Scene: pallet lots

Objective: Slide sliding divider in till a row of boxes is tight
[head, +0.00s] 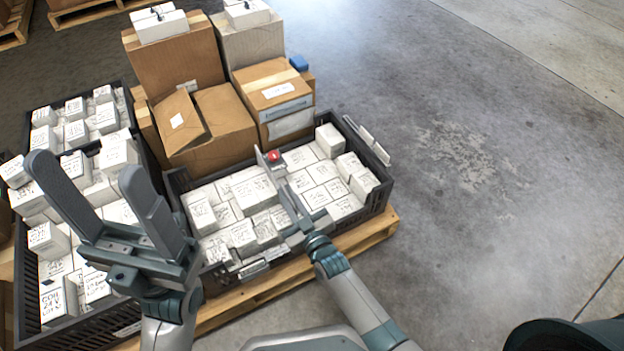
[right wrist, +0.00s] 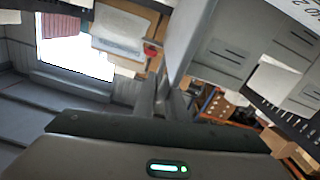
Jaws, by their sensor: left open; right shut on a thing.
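The sliding divider (head: 262,162) is a thin grey plate with a red knob (head: 274,156), standing across the black crate (head: 381,196) between white boxes. A row of white boxes (head: 215,208) is on its left and more white boxes (head: 322,172) are on its right. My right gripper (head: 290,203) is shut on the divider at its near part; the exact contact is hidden. In the right wrist view the red knob (right wrist: 152,50) shows beside a grey panel. My left gripper (head: 88,190) is open and empty, raised over the left crate.
A second black crate (head: 36,283) full of white boxes stands at the left. Cardboard boxes (head: 212,130) are stacked behind the crate. A loose grey plate (head: 366,140) shows at the crate's right end. The wooden pallet (head: 350,241) lies beneath. The floor (head: 470,170) at right is clear.

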